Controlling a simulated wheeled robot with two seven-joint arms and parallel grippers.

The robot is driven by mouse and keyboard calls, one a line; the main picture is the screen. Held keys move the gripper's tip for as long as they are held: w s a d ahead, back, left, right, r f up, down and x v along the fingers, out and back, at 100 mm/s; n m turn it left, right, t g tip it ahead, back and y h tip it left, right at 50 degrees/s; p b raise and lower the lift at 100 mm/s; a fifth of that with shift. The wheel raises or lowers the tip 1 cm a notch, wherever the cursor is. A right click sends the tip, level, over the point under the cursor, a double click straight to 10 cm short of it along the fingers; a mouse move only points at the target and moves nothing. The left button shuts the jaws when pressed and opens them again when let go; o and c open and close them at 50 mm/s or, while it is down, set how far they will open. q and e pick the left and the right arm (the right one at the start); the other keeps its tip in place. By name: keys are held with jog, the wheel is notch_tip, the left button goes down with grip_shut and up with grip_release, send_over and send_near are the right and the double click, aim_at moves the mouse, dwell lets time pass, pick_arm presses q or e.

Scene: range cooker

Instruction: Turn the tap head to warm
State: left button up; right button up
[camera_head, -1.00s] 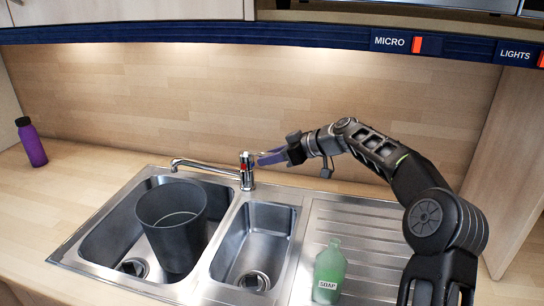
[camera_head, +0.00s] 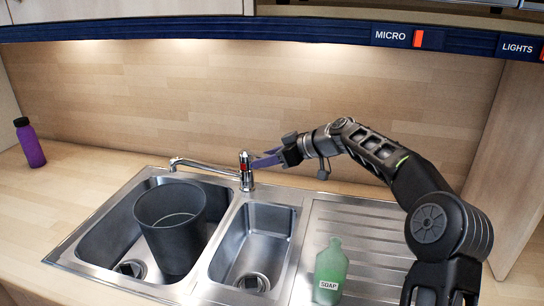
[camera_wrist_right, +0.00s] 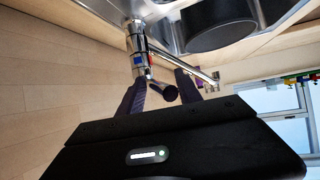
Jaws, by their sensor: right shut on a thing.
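The chrome tap (camera_head: 246,180) stands at the back of the sink, with its spout pointing left over the large basin. A red mark shows on the tap head (camera_head: 244,160) in the head view. In the right wrist view, the tap body (camera_wrist_right: 138,50) carries blue and red marks, and its dark-ended lever (camera_wrist_right: 168,93) lies between my two purple fingers. My right gripper (camera_head: 264,159) reaches the tap head from the right and is shut on the lever. The exact finger contact is hard to see. My left gripper is not in view.
A dark grey pot (camera_head: 172,235) stands in the large left basin. The small basin (camera_head: 254,245) is empty. A green soap bottle (camera_head: 330,272) is on the drainer. A purple bottle (camera_head: 32,147) stands far left on the counter. The wooden back wall (camera_head: 200,100) is close behind the tap.

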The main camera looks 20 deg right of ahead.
jog(key=shift+o, duration=0.8)
jog(key=shift+s+a+f+b, duration=0.1)
jog(key=shift+a+b, duration=0.2)
jog(key=shift+a, duration=0.15)
jog(key=shift+s+a+f+b, duration=0.1)
jog(key=shift+a+b, duration=0.2)
jog(key=shift+a, duration=0.25)
jog(key=shift+o, duration=0.5)
jog(key=shift+a+b, duration=0.3)
jog(key=shift+b, duration=0.05)
jog(key=o, duration=0.6)
jog(key=shift+w+a, duration=0.1)
jog(key=o, duration=0.3)
jog(key=shift+o, duration=0.4)
jog(key=shift+d+r, duration=0.1)
jog(key=shift+d, duration=0.1)
